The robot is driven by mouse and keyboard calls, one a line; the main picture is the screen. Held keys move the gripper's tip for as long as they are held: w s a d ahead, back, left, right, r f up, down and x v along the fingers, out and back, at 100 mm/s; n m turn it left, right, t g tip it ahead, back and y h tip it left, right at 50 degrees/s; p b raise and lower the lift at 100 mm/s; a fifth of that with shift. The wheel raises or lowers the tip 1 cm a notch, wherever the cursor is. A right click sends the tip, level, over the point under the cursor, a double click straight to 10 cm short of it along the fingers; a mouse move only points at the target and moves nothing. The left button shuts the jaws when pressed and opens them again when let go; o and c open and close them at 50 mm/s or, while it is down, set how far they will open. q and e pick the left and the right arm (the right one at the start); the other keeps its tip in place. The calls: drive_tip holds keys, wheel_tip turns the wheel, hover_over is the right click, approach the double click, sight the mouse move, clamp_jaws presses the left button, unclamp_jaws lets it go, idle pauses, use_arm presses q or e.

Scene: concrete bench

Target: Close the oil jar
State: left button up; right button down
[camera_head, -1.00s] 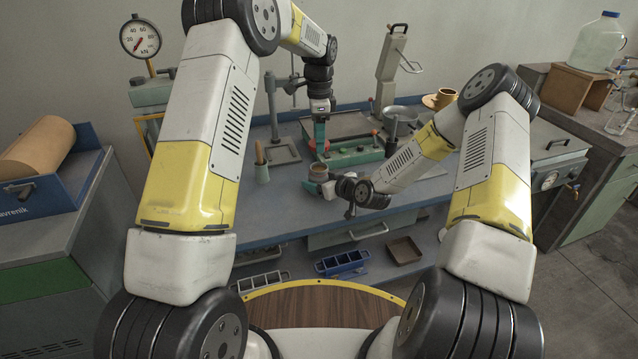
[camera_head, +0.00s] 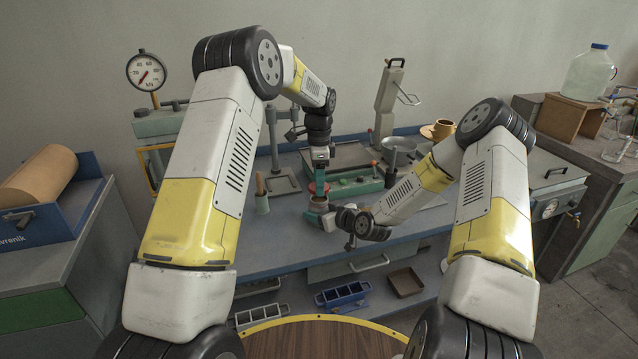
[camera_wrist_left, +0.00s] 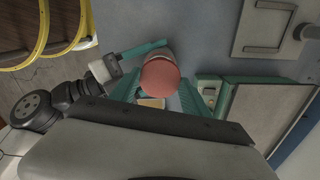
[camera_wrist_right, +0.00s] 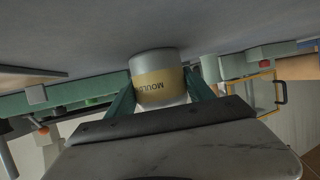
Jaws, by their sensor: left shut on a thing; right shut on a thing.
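The oil jar (camera_wrist_right: 158,82) is a pale cylinder with a tan label reading "MOULD", upside down in the right wrist view. My right gripper (camera_head: 329,221) is shut around its side, over the front of the bench. The red round lid (camera_wrist_left: 160,80) is between the teal fingers of my left gripper (camera_head: 319,193), which is shut on it from above. In the head view the lid sits right over the jar's mouth. The left wrist view shows the jar's side just behind the lid. I cannot tell whether lid and rim touch.
A pot with a wooden-handled tool (camera_head: 261,201) and a metal stand (camera_head: 279,184) are to the left. The front-left bench top is clear.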

sight(319, 201)
use_arm(q)
drive_tip(key=shift+f, duration=0.4)
drive_tip(key=shift+f, duration=0.85)
drive_tip(key=shift+f, duration=0.6)
idle(0.3)
